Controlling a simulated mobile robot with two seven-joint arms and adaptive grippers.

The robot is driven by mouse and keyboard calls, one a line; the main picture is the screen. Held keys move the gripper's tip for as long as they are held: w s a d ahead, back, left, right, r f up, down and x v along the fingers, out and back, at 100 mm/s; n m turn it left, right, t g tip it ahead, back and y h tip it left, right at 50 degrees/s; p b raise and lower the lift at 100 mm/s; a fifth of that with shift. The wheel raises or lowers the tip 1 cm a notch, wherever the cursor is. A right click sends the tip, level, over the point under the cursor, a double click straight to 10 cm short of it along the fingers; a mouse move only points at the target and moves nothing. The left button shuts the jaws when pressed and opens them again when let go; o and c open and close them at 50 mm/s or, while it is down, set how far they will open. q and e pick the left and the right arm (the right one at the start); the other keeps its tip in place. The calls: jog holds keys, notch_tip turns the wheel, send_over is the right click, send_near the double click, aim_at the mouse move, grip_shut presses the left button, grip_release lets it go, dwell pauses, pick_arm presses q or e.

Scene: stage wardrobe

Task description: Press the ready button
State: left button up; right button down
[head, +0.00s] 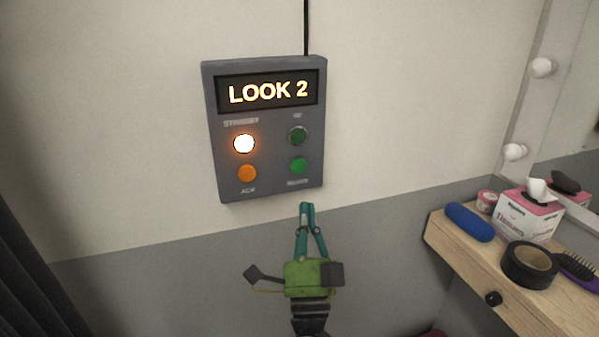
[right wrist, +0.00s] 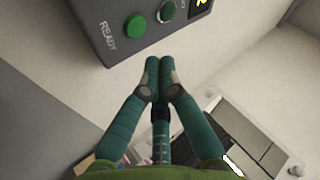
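The ready button is the bright green round button (head: 298,166) at the lower right of a grey wall panel (head: 268,183). In the right wrist view the green button (right wrist: 136,26) has the word READY printed beside it. My right gripper (head: 306,206) is just below the panel's lower edge, under the green button and apart from it. Its two teal fingers are shut together with nothing visible between them; the fingertips (right wrist: 159,62) also show in the right wrist view. My left gripper is not in view.
The panel display (head: 268,92) reads LOOK 2. Below it are a glowing lamp (head: 244,143), an orange button (head: 247,173) and a dark green round light (head: 298,135). A wooden shelf (head: 470,268) at right holds a tissue box (head: 528,217) and black tape (head: 529,265). A dark curtain (head: 30,275) hangs left.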

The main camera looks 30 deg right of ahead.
aim_at(299, 165)
jog(key=s+r+m+h, duration=0.1)
jog(key=d+r+m+h, duration=0.1)
jog(key=s+r+m+g+h, duration=0.1)
jog(key=shift+s+d+r, duration=0.2)
jog(key=shift+s+d, duration=0.15)
jog(key=shift+w+d+b, duration=0.25)
jog(key=shift+w+d, duration=0.1)
jog(key=shift+w, duration=1.1)
jog(key=shift+w+d+b, duration=0.25)
jog(key=shift+w+d, duration=0.05)
jog(key=shift+w, duration=1.15)
jog(key=shift+w+d+b, duration=0.25)
jog(key=shift+w+d, duration=0.1)
jog(key=shift+w, duration=1.1)
jog(key=shift+w+d, duration=0.1)
jog(key=shift+w, duration=0.3)
